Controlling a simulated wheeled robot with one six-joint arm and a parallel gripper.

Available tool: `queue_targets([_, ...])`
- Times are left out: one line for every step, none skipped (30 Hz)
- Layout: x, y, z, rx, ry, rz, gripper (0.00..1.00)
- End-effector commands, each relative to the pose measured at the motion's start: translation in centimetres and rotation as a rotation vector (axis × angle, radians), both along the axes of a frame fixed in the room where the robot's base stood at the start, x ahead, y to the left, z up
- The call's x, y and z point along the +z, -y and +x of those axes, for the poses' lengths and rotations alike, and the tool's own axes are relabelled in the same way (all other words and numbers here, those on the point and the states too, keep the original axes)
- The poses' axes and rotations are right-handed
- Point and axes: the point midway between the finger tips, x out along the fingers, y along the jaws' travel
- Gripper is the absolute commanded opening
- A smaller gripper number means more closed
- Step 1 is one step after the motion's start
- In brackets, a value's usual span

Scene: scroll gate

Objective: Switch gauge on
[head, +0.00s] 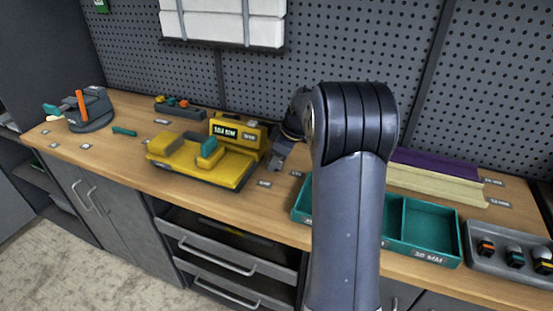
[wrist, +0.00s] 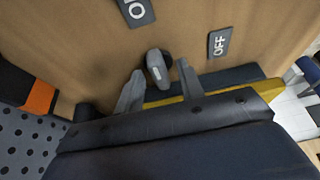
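The yellow gauge (head: 205,160) sits on the wooden bench, with a dark display (head: 224,130) showing pale characters ending in MM. A small grey switch lever (wrist: 158,68) with a pale mark stands between an ON label (wrist: 136,12) and an OFF label (wrist: 220,42) in the wrist view. I cannot tell which label it is set to. My gripper (wrist: 160,70) is open, its fingers spread on either side of the lever; contact is not clear. In the head view my gripper (head: 279,157) is just right of the gauge, partly hidden by my arm.
A teal tray (head: 433,228) and a grey tray of small parts (head: 477,262) lie to the right. Purple and cream bars (head: 435,182) lie behind. A grey fixture (head: 93,112) stands far left. The front bench strip left of my arm is mostly clear.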

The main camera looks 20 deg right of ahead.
Motion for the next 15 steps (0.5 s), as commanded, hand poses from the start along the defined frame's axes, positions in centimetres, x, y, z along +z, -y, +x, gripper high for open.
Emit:
queue_targets([0.1, 0.0, 0.0, 0.000, 0.000, 0.000, 0.36])
queue_targets([0.1, 0.0, 0.0, 0.000, 0.001, -0.001, 0.36])
queue_targets([0.3, 0.1, -0.1, -0.001, 0.002, -0.001, 0.36])
queue_targets([0.6, 0.2, -0.1, -0.001, 0.002, -0.001, 0.36])
queue_targets([0.9, 0.3, -0.2, -0.002, 0.004, -0.001, 0.36])
queue_targets([1.4, 0.4, -0.3, -0.002, 0.004, -0.001, 0.36])
queue_targets([1.8, 0.6, -0.4, -0.002, 0.004, -0.001, 0.36])
queue_targets([2.3, 0.7, -0.5, -0.002, 0.005, -0.001, 0.36])
queue_targets([3.1, 1.0, -0.8, -0.002, 0.005, -0.002, 0.36])
queue_targets([3.7, 1.1, -0.9, -0.002, 0.006, -0.002, 0.36])
queue_targets([4.2, 1.3, -1.1, -0.002, 0.005, -0.002, 0.36])
queue_targets([5.0, 1.5, -1.3, -0.001, 0.006, -0.003, 0.36])
queue_targets([5.6, 1.7, -1.5, -0.001, 0.005, -0.002, 0.36])
queue_targets([6.2, 1.9, -1.7, -0.002, 0.005, -0.002, 0.36])
queue_targets([6.8, 2.1, -1.9, -0.002, 0.003, -0.002, 0.36])
